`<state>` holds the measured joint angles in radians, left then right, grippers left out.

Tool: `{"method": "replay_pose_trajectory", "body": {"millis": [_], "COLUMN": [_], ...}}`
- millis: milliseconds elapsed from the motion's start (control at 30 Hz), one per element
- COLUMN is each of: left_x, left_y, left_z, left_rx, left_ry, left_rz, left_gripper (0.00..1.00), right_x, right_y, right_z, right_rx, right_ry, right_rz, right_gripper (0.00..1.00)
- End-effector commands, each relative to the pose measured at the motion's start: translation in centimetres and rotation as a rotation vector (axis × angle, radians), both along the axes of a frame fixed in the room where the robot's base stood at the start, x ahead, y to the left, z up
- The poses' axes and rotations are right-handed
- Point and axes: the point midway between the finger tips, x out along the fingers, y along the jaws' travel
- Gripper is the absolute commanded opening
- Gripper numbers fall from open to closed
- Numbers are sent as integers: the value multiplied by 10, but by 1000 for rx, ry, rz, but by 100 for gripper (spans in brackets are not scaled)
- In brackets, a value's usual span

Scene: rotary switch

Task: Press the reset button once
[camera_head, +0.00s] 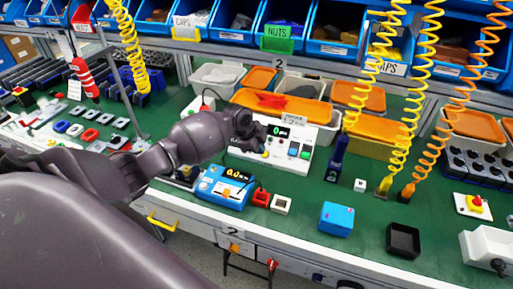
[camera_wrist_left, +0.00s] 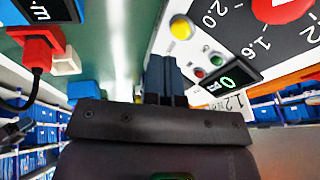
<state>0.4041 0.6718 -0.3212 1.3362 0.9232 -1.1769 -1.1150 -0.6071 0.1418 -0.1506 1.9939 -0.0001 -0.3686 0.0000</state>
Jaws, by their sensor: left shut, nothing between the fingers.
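A white control box (camera_head: 270,165) stands on the green bench with a small lit display (camera_head: 278,132) and blue and green buttons on its face. In the left wrist view the white panel carries a yellow button (camera_wrist_left: 180,27), a red one (camera_wrist_left: 199,72), a green one (camera_wrist_left: 215,58) and a black dial face (camera_wrist_left: 268,40) with a red knob. I cannot read a reset label. My left gripper (camera_head: 262,138) is shut and empty in front of the box; in the wrist view its fingers (camera_wrist_left: 164,72) point toward the panel near the yellow button, contact unclear. My right gripper is not in view.
A blue meter (camera_head: 225,187) sits left of the box's front, with red and white connectors beside it. A blue box (camera_head: 337,218) and a black tray (camera_head: 403,240) lie to the right. Coiled yellow hoses (camera_head: 420,100) hang at the right. Bins line the back.

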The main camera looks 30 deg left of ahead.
Motion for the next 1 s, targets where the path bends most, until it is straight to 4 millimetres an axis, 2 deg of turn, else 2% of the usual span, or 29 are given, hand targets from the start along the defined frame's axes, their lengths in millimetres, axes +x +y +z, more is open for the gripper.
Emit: {"method": "replay_pose_trajectory", "body": {"millis": [33, 200, 400, 600, 1000], "left_x": [-4, -15, -24, -29, -29], "left_y": [6, 13, 20, 23, 23], "left_z": [11, 40, 68, 79, 80], "left_rx": [4, 4, 2, 4, 2], "left_ry": [-3, -2, -2, -1, 0], "left_rz": [0, 0, 1, 1, 1], "left_gripper": [0, 0, 0, 0, 0], "right_x": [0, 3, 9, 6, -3], "right_y": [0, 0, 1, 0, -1], "right_z": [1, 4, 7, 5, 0], "right_rx": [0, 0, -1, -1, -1], "right_ry": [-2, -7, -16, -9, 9], "right_rz": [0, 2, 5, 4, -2], "right_gripper": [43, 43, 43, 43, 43]}}
